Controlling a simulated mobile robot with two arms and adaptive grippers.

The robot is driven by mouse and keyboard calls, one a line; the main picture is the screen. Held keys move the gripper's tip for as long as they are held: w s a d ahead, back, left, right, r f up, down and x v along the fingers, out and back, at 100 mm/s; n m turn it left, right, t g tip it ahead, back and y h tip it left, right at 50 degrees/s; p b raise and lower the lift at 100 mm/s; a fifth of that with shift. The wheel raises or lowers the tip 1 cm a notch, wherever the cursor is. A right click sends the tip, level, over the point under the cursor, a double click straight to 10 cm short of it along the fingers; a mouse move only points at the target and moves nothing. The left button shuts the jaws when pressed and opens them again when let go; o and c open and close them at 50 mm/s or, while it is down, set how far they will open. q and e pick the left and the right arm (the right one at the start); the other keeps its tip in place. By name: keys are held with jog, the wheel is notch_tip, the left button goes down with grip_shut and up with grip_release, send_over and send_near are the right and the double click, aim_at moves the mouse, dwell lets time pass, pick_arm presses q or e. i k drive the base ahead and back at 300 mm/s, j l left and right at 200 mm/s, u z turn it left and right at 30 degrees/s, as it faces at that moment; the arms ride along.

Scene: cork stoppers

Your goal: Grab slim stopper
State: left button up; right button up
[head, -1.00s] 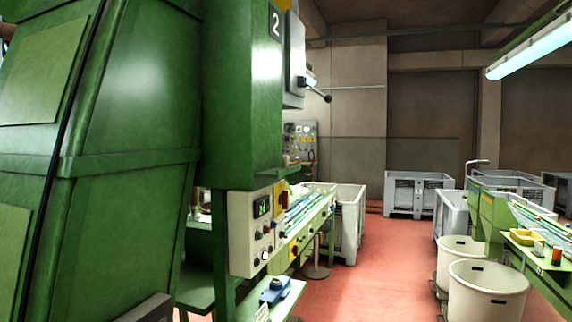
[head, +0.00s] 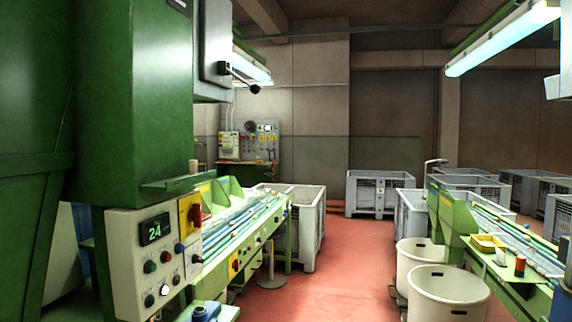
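No stopper can be made out for certain as the slim one. A small tan cylinder (head: 193,166) stands on a green ledge above the control box in the head view; it may be a stopper. Small light pieces lie along the left sorting conveyor (head: 240,228), too small to tell apart. The right conveyor (head: 515,236) also carries small items. Neither of my grippers shows in the head view.
A control box (head: 145,262) and green machine (head: 40,110) fill the left. Two white bins (head: 448,296) stand by the right conveyor. Grey crates (head: 378,194) stand farther back. The red floor (head: 345,275) between the conveyors is clear.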

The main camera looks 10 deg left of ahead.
aim_at(193, 169)
jog(key=i+l+z, duration=0.1)
jog(key=i, duration=0.45)
jog(key=i+l+z, duration=0.1)
jog(key=i, duration=0.5)
jog(key=i+l, duration=0.2)
jog(key=i, duration=0.35)
jog(key=l+z, duration=0.05)
